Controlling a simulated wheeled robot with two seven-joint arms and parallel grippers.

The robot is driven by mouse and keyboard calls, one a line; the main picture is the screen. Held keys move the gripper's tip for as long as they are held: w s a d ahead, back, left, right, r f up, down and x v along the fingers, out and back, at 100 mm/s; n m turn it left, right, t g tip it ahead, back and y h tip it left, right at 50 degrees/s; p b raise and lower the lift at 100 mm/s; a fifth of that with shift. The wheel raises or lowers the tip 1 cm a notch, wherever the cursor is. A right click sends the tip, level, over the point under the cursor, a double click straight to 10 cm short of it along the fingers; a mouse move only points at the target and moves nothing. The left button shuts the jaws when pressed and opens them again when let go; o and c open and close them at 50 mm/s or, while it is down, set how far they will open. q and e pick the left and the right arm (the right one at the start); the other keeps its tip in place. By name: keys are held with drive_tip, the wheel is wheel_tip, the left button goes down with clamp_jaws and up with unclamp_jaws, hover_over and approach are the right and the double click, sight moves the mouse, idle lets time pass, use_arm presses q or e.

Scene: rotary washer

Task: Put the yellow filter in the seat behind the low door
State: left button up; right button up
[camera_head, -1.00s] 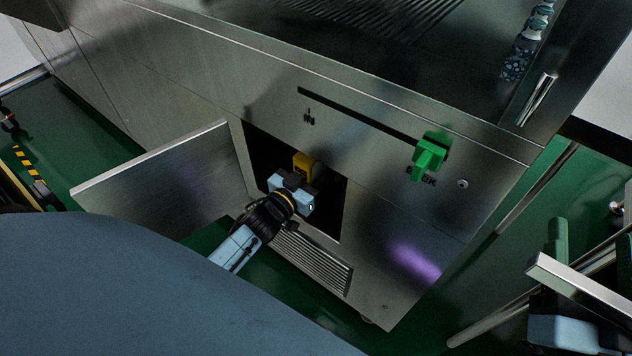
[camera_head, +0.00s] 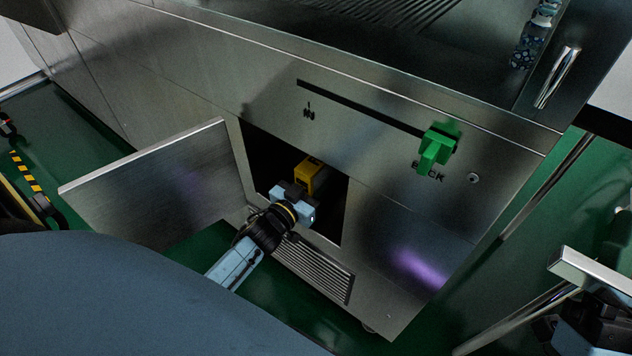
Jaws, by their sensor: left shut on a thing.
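The yellow filter (camera_head: 309,175) is in the dark opening (camera_head: 265,150) low in the washer's front, at the fingers of my left gripper (camera_head: 298,194). My left gripper is shut on the filter, and its body stands at the opening's lower edge. The low door (camera_head: 160,185) is swung open to the left. The seat inside is hidden in the dark and behind the gripper. Part of what looks like my right arm shows at the lower right edge; its fingertips cannot be made out.
A green slider handle (camera_head: 436,148) stands at the right end of a slot above the opening. A louvred vent (camera_head: 318,272) is below the opening. A metal bar handle (camera_head: 557,77) is at the upper right. Green floor (camera_head: 75,130) shows on both sides.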

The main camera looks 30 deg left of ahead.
use_arm(q)
drive_tip(key=o, duration=0.7)
drive_tip(key=shift+f, duration=0.15)
drive_tip(key=shift+c, duration=0.2)
drive_tip(key=o, duration=0.5)
drive_tip(key=shift+c, duration=0.2)
use_arm(e)
drive_tip(key=shift+s, duration=0.1)
drive_tip(key=shift+r, duration=0.1)
use_arm(q)
drive_tip(key=shift+s+r, duration=0.2)
drive_tip(key=shift+s, duration=0.05)
drive_tip(key=s+p, duration=0.1)
drive_tip(key=s, duration=0.3)
drive_tip(key=s+p, duration=0.1)
drive_tip(key=s, duration=0.1)
drive_tip(key=shift+s+a+p, duration=0.2)
drive_tip(key=shift+a+p, duration=0.05)
drive_tip(key=shift+p, duration=0.1)
drive_tip(key=shift+s+a+p, duration=0.2)
drive_tip(key=shift+s+p, duration=0.45)
drive_tip(key=shift+s, duration=1.9)
use_arm(e)
drive_tip(key=w+f+g+h, duration=0.2)
drive_tip(key=w+f+g, duration=0.2)
drive_tip(key=f+g, duration=0.3)
drive_tip(key=shift+w+f+g, duration=0.15)
drive_tip(key=shift+f+g, duration=0.05)
drive_tip(key=shift+g, duration=0.1)
